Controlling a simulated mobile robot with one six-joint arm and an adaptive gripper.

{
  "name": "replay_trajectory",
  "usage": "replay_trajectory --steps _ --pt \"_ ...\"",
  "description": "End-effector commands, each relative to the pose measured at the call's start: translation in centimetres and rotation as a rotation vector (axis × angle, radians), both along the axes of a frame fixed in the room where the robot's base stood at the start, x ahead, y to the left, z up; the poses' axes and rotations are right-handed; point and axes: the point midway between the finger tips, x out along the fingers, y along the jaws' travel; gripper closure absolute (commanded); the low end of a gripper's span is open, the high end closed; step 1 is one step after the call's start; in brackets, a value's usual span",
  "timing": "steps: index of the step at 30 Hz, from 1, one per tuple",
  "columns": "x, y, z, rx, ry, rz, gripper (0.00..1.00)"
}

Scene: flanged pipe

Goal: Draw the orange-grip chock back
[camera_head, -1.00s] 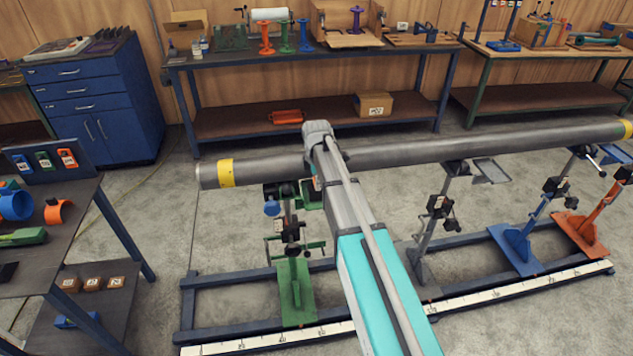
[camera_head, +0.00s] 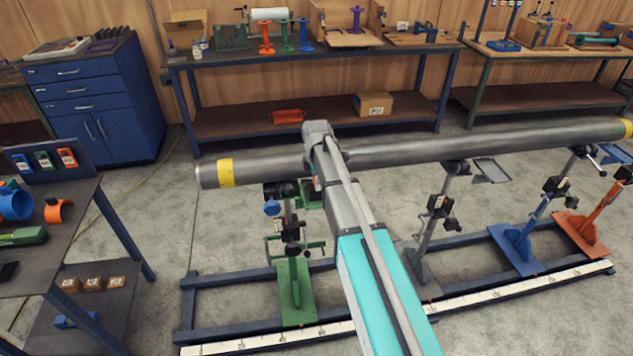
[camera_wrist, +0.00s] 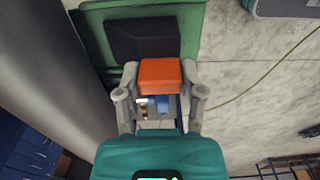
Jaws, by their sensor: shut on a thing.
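The orange grip (camera_wrist: 160,74) of the chock shows in the wrist view, between the two fingers of my gripper (camera_wrist: 160,92). The gripper is shut on it. A black block (camera_wrist: 145,40) lies just beyond the grip, on a green plate (camera_wrist: 190,30). In the head view my arm hides the gripper and the chock. The long grey pipe (camera_head: 480,140) with yellow end bands lies across the stands, and it also runs along the left of the wrist view (camera_wrist: 50,60).
A green stand (camera_head: 295,285), a grey stand (camera_head: 425,262), a blue stand (camera_head: 515,245) and an orange stand (camera_head: 585,232) rise from a dark rail frame with a white scale (camera_head: 500,295). A workbench (camera_head: 310,60) stands behind. Bare floor lies between.

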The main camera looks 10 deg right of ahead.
Motion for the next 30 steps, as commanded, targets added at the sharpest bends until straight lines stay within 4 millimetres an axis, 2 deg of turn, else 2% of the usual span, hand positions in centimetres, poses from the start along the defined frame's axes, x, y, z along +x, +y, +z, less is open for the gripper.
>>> replay_trajectory --steps 8,9,15,30 --pt "0.01 0.0 0.0 0.0 0.0 0.0 1.0" --pt "0.01 0.0 0.0 0.0 0.0 0.0 0.44" --pt "0.01 0.0 0.0 0.0 0.0 0.0 0.09" --pt "0.0 0.0 -0.01 0.0 0.0 0.0 0.09"
